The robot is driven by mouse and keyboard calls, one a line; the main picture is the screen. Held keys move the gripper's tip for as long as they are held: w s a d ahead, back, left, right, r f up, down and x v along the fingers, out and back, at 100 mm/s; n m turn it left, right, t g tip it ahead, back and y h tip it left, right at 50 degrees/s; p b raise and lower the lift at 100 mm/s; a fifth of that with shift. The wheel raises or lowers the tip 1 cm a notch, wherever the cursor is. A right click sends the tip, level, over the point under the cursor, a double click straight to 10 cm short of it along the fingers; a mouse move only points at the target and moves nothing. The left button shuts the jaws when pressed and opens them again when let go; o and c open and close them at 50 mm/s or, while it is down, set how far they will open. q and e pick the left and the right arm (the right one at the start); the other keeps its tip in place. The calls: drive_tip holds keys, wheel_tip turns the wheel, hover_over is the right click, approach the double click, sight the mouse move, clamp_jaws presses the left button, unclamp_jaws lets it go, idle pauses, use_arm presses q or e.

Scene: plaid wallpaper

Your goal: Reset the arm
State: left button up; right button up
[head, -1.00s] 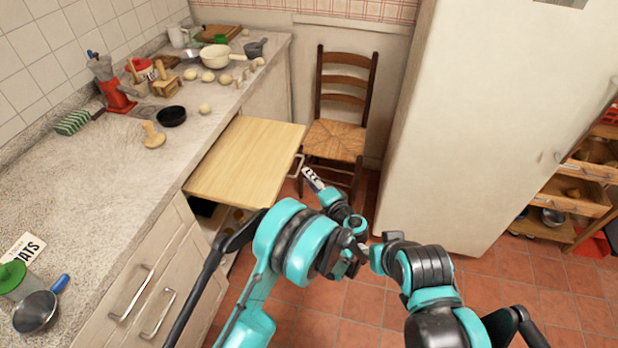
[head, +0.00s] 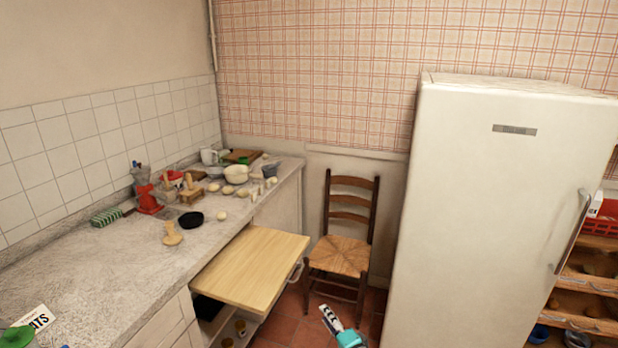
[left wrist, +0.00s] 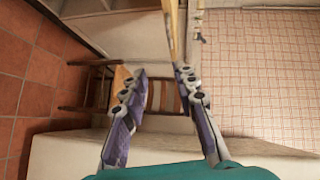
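My left gripper (head: 329,318) shows at the bottom edge of the head view, with a short piece of my teal arm below it. It is in front of the chair (head: 340,255) and to the right of the pull-out wooden board (head: 250,268). In the left wrist view, my left gripper's two fingers (left wrist: 159,73) stand apart with nothing between them that they touch. The chair lies beyond the fingers there. My right gripper is not in view, and most of both arms is outside the head view.
The stone counter (head: 120,270) runs along the left with a red grinder (head: 148,200), a black dish (head: 191,220) and several pieces of kitchenware. A white fridge (head: 490,200) stands at the right, beside wooden shelves (head: 592,290). Tiled floor shows between board and fridge.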

use_arm(q)
drive_tip(key=s+a+r+n+g+h, duration=0.1)
drive_tip(key=s+a+r+n+g, duration=0.1)
drive_tip(key=s+a+r, duration=0.3)
drive_tip(key=s+a+r+n+g, duration=0.1)
drive_tip(key=a+r+n+g, duration=0.15)
drive_tip(key=a, duration=0.55)
drive_tip(key=s+a+r+n+g+h, duration=0.1)
drive_tip(key=s+a+r, duration=0.3)
drive_tip(key=a, duration=0.2)
drive_tip(key=s+a+n+g+h, duration=0.1)
drive_tip(key=s+a+n+h, duration=0.1)
drive_tip(key=s, duration=0.9)
drive_tip(key=s+a+n+g+h, duration=0.1)
drive_tip(key=s+n, duration=0.3)
drive_tip(key=s, duration=0.6)
drive_tip(key=shift+s+a+f+h, duration=0.2)
drive_tip(key=shift+s+a+h, duration=0.2)
drive_tip(key=shift+a+h, duration=0.4)
